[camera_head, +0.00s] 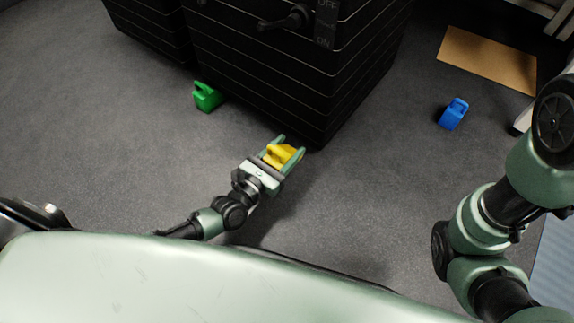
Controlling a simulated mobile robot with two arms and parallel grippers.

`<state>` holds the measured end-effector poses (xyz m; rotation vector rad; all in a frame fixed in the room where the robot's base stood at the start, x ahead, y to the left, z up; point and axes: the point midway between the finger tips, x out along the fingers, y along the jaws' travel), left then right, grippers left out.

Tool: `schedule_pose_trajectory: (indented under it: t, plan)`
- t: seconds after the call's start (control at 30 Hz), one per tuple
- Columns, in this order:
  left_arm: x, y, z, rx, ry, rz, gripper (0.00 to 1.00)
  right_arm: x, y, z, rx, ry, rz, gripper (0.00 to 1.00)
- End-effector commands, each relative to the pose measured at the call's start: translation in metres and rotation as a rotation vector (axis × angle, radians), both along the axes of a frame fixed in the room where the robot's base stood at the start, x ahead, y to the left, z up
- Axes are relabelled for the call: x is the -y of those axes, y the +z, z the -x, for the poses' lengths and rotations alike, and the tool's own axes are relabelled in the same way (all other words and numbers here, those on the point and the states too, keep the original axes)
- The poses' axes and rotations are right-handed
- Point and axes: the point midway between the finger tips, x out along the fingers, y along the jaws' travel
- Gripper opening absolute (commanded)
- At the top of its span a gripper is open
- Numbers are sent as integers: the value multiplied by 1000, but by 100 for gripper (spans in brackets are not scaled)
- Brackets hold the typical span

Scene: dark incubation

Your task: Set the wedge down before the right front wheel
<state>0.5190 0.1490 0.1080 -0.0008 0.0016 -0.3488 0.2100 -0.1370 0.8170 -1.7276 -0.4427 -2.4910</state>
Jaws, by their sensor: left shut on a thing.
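My left gripper (290,146) is shut on a yellow wedge (280,155) with a handle-like top. It holds the wedge low, close to the front lower edge of the black ribbed cabinet (300,75). I cannot tell whether the wedge touches the floor. A green wedge-like block (206,97) sits on the floor at the cabinet's lower left. A blue one (453,114) lies apart on the floor at the right. No wheel of the cabinet can be made out. My right arm is at the right edge; its gripper is out of view.
A second black cabinet (150,25) stands at the upper left. A tan board or mat (488,60) lies on the floor at the upper right. The grey carpet (375,190) is clear between the left gripper and the blue block.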

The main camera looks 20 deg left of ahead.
Motion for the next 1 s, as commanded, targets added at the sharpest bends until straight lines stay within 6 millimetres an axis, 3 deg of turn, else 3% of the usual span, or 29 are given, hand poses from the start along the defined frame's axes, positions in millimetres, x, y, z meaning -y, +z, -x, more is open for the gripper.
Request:
schedule_pose_trajectory:
  t: [0.17,0.4,0.83,0.87,0.9,1.0]
  plan:
    - [0,-11,-1,3,1,0,0,0,-10,0,0,0,0,0]
    - [0,-47,-1,3,1,0,0,0,-38,1,2,0,0,0]
    - [0,-51,-1,2,1,0,0,0,-36,0,0,0,1,0]
    - [0,-51,0,0,0,0,59,0,-36,0,0,0,1,0]
    - [0,-51,0,0,0,0,70,0,-36,0,0,0,1,0]
    - [0,-51,0,0,0,0,73,0,-36,0,0,0,1,0]
